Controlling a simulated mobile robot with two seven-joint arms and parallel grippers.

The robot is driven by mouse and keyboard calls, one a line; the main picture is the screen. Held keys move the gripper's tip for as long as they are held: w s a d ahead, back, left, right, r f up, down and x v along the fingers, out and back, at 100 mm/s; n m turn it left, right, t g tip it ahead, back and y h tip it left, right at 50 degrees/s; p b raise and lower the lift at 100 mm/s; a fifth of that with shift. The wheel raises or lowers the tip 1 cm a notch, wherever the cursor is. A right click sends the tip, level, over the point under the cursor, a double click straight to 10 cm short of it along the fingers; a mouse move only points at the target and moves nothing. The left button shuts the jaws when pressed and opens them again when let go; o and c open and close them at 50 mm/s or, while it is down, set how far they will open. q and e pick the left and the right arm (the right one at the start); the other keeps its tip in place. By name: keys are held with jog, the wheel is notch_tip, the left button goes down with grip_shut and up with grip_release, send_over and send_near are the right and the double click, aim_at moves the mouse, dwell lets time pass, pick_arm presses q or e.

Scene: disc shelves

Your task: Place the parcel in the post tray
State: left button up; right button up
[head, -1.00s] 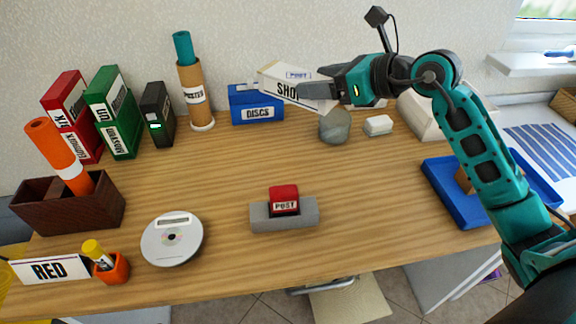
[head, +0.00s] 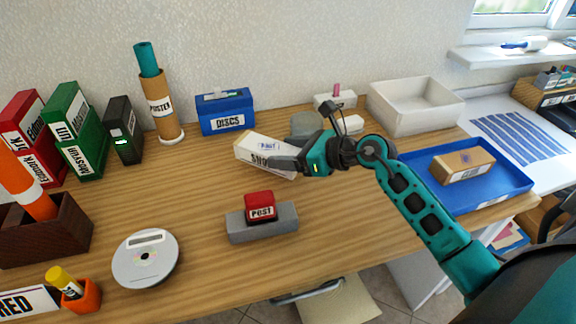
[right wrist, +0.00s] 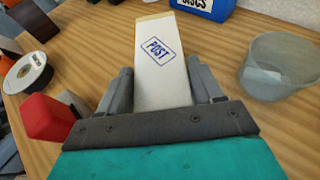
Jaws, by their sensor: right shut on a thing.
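My right gripper (head: 283,162) is shut on a white box (head: 252,143) stamped POST, with more black lettering on its side. In the right wrist view the box (right wrist: 158,75) stands out from between the two fingers. It is over the desk in front of the blue DISCS box; I cannot tell whether it touches the wood. A blue tray (head: 516,182) at the right holds a brown parcel (head: 462,166) with a white label. My left gripper is not in view.
A red POST stamp (head: 260,206) sits on a grey block (head: 284,219). A grey cup (head: 305,124) is behind my gripper, and the blue DISCS box (head: 226,112) stands at the back. An open white bin (head: 414,106) stands at the back right. The desk's middle is fairly clear.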

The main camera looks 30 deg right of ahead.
jog(key=shift+f+b, duration=0.3)
jog(key=shift+f, duration=1.5)
jog(key=shift+f, duration=0.15)
jog(key=o, duration=0.7)
jog(key=shift+f, duration=0.1)
jog(key=o, duration=0.5)
jog(key=shift+c, duration=0.2)
